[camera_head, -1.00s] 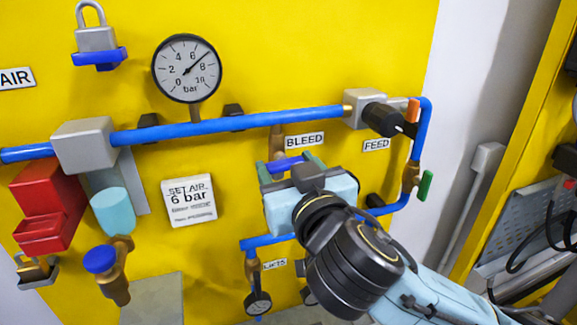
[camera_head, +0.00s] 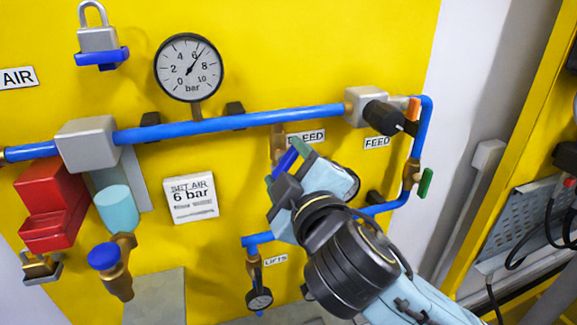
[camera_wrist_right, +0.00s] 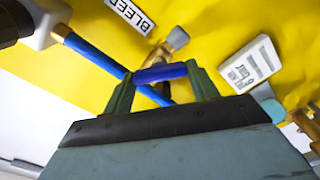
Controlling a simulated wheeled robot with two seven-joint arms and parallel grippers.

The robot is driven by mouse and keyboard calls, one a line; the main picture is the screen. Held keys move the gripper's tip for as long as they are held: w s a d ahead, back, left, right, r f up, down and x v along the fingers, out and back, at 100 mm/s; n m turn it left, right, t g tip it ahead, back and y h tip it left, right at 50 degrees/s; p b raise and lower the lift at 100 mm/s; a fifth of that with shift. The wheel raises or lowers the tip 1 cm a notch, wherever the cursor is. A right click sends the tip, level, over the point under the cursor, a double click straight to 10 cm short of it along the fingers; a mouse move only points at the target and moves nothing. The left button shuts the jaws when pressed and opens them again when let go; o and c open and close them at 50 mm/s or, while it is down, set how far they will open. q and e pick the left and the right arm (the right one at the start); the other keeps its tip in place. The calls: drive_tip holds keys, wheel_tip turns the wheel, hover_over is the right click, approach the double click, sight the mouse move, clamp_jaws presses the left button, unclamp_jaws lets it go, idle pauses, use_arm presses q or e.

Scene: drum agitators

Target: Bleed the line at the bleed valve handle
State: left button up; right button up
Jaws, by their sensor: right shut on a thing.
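The bleed valve handle (camera_head: 285,162) is a short blue bar below the partly covered BLEED label (camera_head: 306,137). It sits by a brass valve body (camera_head: 277,141) that hangs from the blue pipe. My right gripper (camera_head: 286,164) is shut on the handle, one green finger at each end, and is tilted in the head view. In the right wrist view the blue handle (camera_wrist_right: 160,73) lies between both fingers, with the brass fitting (camera_wrist_right: 178,40) just beyond. The pressure gauge (camera_head: 188,68) needle points a little past 6. My left gripper is not in view.
The blue pipe (camera_head: 230,123) crosses the yellow panel above my gripper. A red box (camera_head: 50,200), padlock (camera_head: 98,40) and SET AIR card (camera_head: 189,199) are left.

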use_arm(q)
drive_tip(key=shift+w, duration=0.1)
use_arm(e)
drive_tip(key=n, duration=0.7)
idle(0.6)
drive_tip(key=o, duration=1)
drive_tip(key=shift+f, duration=0.1)
